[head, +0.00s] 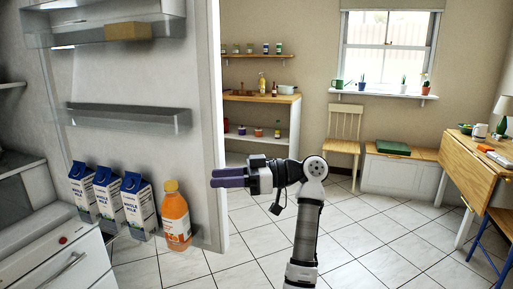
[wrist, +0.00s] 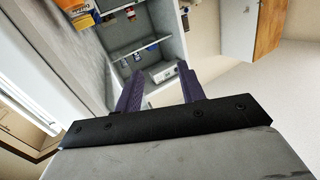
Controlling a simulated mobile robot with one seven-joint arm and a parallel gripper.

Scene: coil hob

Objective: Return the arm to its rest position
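My gripper (head: 212,178) is held out at mid-height in the head view, its dark purple fingers pointing left. It is in front of the edge of the open fridge door (head: 140,85), just right of an orange juice bottle (head: 176,218). I cannot tell whether it touches the door. In the wrist view my gripper (wrist: 161,80) shows its two fingers apart with nothing held between them. My arm rises from the bottom of the head view and bends left at the wrist.
Several milk cartons (head: 105,194) stand beside the juice on the door's low shelf. A wooden shelf unit (head: 263,99), a chair (head: 344,132), a white bench (head: 397,174) and a wooden table (head: 478,160) stand farther back. The tiled floor (head: 370,235) right of my arm is clear.

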